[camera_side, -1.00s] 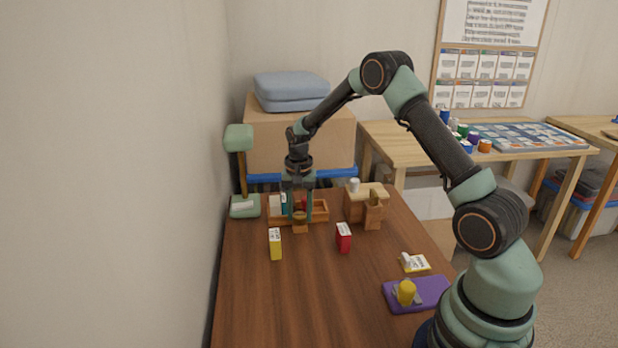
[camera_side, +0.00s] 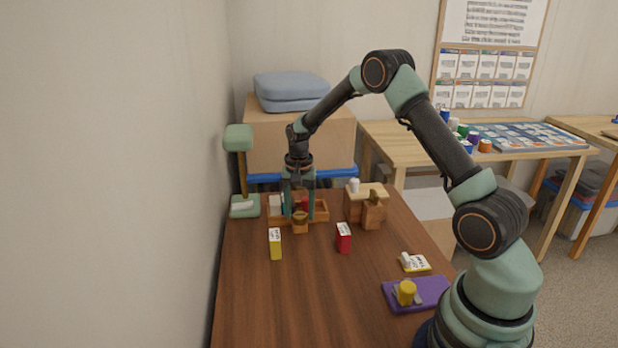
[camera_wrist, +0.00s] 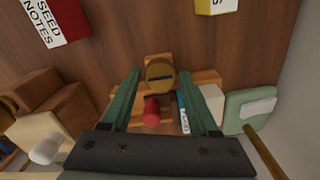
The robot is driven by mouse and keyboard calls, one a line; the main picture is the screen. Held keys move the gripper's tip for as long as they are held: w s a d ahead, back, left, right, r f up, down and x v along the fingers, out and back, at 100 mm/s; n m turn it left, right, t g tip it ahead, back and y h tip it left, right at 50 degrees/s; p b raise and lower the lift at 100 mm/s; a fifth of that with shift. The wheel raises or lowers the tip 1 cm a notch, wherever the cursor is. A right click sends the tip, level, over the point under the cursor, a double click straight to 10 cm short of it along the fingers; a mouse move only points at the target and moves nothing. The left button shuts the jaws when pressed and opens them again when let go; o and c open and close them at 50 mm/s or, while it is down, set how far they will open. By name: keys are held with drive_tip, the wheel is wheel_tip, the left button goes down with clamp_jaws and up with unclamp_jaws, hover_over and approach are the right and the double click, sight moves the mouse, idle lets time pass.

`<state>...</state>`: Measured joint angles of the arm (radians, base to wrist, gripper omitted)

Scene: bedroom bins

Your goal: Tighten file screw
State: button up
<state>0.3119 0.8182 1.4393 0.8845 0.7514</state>
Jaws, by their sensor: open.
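A round brass screw head (camera_wrist: 160,74) with a dark slot sits at the near side of a small wooden file box (camera_side: 321,213). In the side view the screw (camera_side: 300,221) shows at the box's front. My gripper (camera_side: 300,212) points down over the box with its fingers apart. In the wrist view its green fingers (camera_wrist: 160,80) stand on either side of the screw, with gaps between. Nothing is held. A red piece (camera_wrist: 151,112), a blue-edged piece (camera_wrist: 184,115) and a white block (camera_wrist: 211,100) are in the box, partly hidden by the fingers.
A yellow packet (camera_side: 275,244) and a red packet (camera_side: 343,238) stand in front of the box. A wooden block stand (camera_side: 372,205) is at its right, a green lamp (camera_side: 244,205) at its left. A purple mat (camera_side: 428,290) lies nearer my base. The table's middle is clear.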

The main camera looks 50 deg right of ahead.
sight(300, 214)
wheel_tip(300, 214, up, 12)
drive_tip(key=shift+f, duration=0.15)
idle(0.4)
drive_tip(key=s+a+r+n+t, duration=0.2)
drive_tip(key=s+a+r+n, duration=0.35)
drive_tip(key=a+r, duration=0.3)
drive_tip(key=s+a+r+n+t, duration=0.1)
drive_tip(key=s+a+n+t, duration=0.2)
drive_tip(key=s, duration=1)
drive_tip(key=shift+a+r+n+t, duration=0.15)
drive_tip(key=shift+a+n+t, duration=0.15)
drive_tip(key=shift+a+n, duration=1.55)
